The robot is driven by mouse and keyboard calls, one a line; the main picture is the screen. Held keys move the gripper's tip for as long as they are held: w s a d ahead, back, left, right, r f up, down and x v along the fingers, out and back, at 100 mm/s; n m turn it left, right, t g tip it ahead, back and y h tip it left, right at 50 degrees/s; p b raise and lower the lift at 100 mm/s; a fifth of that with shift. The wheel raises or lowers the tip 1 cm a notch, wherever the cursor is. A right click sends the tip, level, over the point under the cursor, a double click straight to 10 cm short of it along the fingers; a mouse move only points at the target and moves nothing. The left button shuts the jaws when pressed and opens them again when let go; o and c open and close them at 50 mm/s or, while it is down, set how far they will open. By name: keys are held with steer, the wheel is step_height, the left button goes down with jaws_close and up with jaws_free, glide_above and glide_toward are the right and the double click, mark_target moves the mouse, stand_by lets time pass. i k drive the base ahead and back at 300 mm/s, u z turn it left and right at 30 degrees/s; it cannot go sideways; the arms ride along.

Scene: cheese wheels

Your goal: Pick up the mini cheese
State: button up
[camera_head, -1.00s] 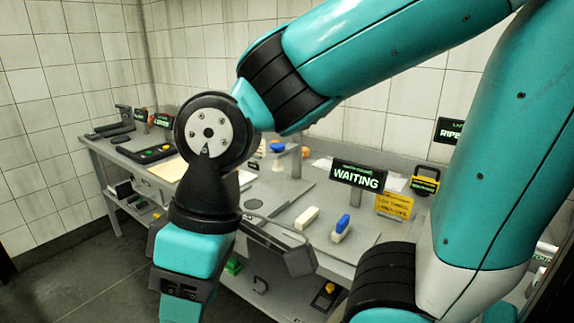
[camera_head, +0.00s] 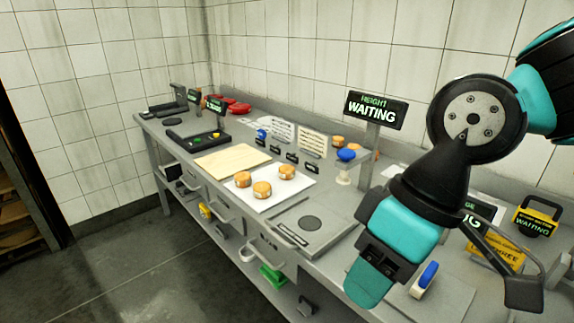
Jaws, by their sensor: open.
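Three small round orange-brown cheese wheels with pale labels sit on a white sheet (camera_head: 268,204) at the middle of the workbench: a left one (camera_head: 243,179), a front one (camera_head: 262,190) and a back right one (camera_head: 287,171). I cannot tell which is meant by the mini cheese. Other similar wheels, one of them here (camera_head: 337,141), stand farther back by the wall. My gripper (camera_head: 447,285) is open and empty at the right, pointing down, well to the right of the three wheels and nearer to me. It hides part of the bench.
A wooden board (camera_head: 232,161) lies left of the white sheet. A grey plate with a dark disc (camera_head: 310,223) is to its right. A "WAITING" sign (camera_head: 375,110) stands on a post behind. A blue-handled tool (camera_head: 427,277) lies near my gripper. A yellow device (camera_head: 537,222) is at far right.

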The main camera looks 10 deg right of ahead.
mark_target(286, 171)
steer(key=i, duration=0.2)
steer(key=k, duration=0.45)
steer(key=u, duration=1.3)
steer(key=i, duration=1.7)
steer(key=z, duration=0.8)
steer(key=i, duration=0.8)
steer(key=z, duration=0.9)
